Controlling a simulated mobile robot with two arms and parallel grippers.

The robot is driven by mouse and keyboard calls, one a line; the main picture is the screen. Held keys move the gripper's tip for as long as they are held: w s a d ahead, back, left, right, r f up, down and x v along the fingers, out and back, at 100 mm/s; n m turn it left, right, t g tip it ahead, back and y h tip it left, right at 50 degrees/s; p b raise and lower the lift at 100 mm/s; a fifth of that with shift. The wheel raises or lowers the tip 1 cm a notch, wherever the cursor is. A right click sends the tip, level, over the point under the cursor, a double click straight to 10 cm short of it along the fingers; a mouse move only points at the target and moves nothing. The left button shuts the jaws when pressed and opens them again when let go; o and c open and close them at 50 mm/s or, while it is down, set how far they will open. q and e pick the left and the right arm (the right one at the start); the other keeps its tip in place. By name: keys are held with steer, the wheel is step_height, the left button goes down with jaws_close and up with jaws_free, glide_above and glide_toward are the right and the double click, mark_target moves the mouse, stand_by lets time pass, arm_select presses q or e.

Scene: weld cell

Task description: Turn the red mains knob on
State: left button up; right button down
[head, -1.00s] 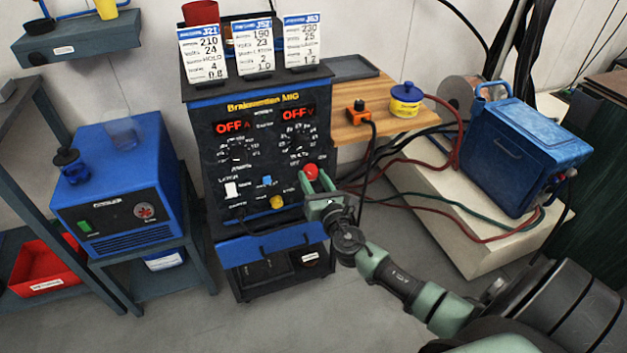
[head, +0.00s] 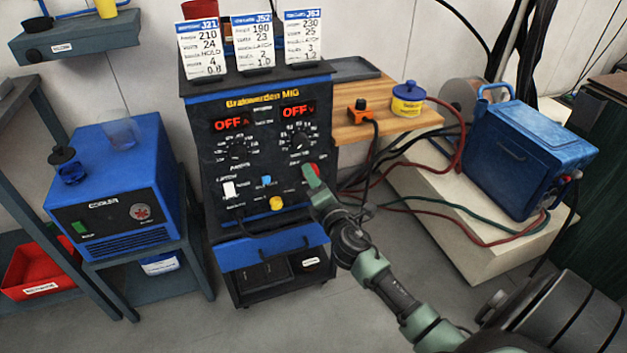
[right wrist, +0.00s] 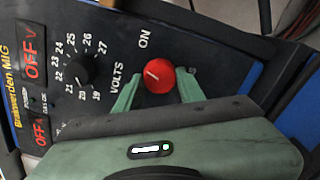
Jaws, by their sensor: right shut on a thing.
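The red mains knob (head: 315,168) is at the right edge of the black welder front (head: 218,170), partly hidden by my right gripper (head: 312,177) in the head view. In the right wrist view the round red knob (right wrist: 158,79) sits between the two green fingers of my right gripper (right wrist: 158,86), beside the printed word ON. A pale line on the knob's face slants. My right gripper is shut on the knob. Both displays (head: 233,123) read OFF. My left gripper is in neither view.
A wooden side shelf (head: 385,125) with an orange-black device (head: 362,111) and a blue-yellow tin (head: 407,99) stands right of the welder. Cables hang below it. A blue cooler (head: 115,180) stands at left. A black dial (right wrist: 84,70) is near the knob.

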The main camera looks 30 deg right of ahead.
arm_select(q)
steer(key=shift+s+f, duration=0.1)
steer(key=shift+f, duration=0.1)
arm_select(e)
steer(key=shift+m, duration=2.5)
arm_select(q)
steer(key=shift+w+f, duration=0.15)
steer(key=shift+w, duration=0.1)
arm_select(e)
steer(key=c, duration=0.9)
jaws_free()
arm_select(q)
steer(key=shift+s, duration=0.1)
arm_select(e)
steer(key=shift+m, duration=0.3)
